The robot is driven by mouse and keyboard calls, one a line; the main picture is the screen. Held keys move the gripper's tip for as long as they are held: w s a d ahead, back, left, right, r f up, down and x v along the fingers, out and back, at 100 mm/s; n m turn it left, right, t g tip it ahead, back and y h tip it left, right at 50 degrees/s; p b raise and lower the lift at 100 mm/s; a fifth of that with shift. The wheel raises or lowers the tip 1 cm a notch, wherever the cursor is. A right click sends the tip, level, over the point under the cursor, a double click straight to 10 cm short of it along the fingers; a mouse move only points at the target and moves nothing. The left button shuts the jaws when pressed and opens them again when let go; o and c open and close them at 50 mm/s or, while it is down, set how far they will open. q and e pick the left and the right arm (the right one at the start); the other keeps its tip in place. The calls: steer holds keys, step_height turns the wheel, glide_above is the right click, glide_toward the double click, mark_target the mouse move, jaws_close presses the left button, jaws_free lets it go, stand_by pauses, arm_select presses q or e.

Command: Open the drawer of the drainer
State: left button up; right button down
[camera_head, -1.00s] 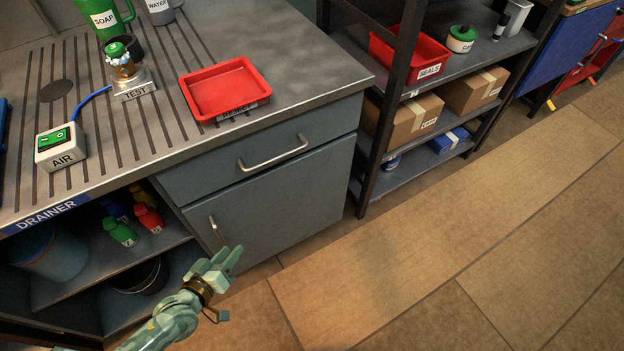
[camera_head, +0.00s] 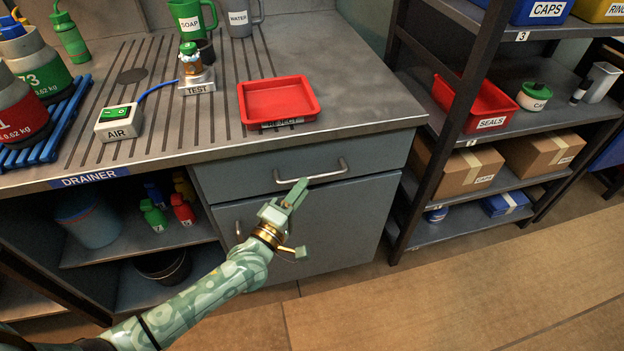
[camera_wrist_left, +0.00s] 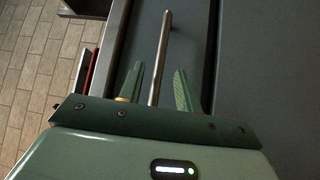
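The drainer (camera_head: 345,112) is a grey worktop with grooves and a blue DRAINER label on its front edge. Its blue-grey drawer (camera_head: 385,152) is closed, flush above a cupboard door. The drawer has a silver bar handle (camera_head: 330,175). My left gripper (camera_head: 288,196) is at the drawer front, by the handle's left part. In the left wrist view the handle (camera_wrist_left: 164,40) runs between the two spread green fingers (camera_wrist_left: 159,68), with gaps on both sides. Whether the fingertips reach past the bar is unclear. My right gripper is not in view.
The cupboard door (camera_head: 340,225) below has its own upright handle (camera_head: 238,230). Open shelves with small bottles (camera_head: 183,210) are left of it. A red REJECT tray (camera_head: 278,100) sits on top. A dark-framed shelf rack (camera_head: 445,130) stands to the right. Floor in front is clear.

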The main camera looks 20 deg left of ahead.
mark_target(311, 176)
arm_select(q)
steer(key=b+x, duration=0.1)
steer(key=x, duration=0.4)
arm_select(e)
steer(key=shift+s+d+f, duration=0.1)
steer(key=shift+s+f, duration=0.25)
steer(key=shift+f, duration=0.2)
arm_select(q)
jaws_close()
steer(key=shift+s, duration=0.1)
